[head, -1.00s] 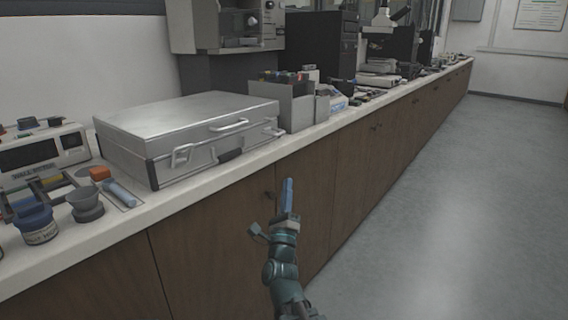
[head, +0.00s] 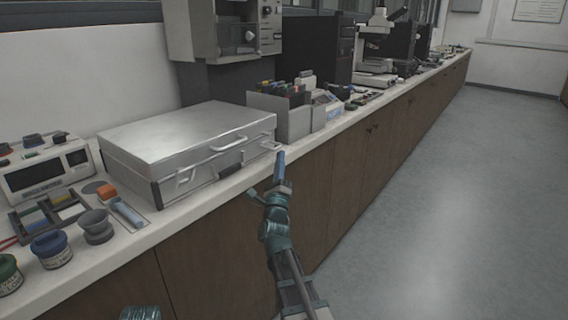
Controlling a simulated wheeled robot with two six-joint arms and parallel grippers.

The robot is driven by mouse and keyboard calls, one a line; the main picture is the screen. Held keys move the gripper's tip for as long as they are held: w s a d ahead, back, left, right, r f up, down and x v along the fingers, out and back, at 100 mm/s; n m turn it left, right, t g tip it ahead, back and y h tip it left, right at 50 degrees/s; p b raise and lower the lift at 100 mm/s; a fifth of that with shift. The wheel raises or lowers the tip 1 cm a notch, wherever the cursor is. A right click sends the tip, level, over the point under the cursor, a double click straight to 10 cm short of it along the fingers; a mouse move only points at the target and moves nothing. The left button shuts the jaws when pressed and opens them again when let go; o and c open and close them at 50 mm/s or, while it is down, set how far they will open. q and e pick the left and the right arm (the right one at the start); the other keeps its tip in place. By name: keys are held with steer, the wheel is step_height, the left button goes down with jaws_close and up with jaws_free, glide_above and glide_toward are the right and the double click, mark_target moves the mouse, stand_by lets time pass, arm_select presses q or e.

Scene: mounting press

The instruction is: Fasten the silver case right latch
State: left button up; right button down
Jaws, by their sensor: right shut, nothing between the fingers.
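The silver case (head: 185,137) sits on the white counter at the left of the head view, its lid down. Its front carries a left latch (head: 186,176), a bright handle (head: 228,144) and a dark piece below that. The right latch (head: 268,145) is near the front right corner; it is small here, and I cannot tell whether it is fastened. My right gripper (head: 281,157) is shut and empty, its blue fingers pointing up just in front of that corner. I cannot tell whether it touches the latch.
A grey bin of bottles (head: 283,115) stands close to the case's right end. Left of the case are a bench device (head: 45,172), a grey cup (head: 96,228) and jars (head: 51,248). The floor (head: 430,200) to the right is clear.

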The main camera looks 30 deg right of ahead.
stand_by(0.3)
step_height(320, 180, up, 6)
steer(key=n+g+y+p, duration=0.1)
steer(key=n+y+p, duration=0.5)
steer(key=p, duration=0.8)
steer(key=shift+n+g, duration=0.4)
steer(key=shift+n, duration=0.8)
steer(key=shift+a, duration=0.1)
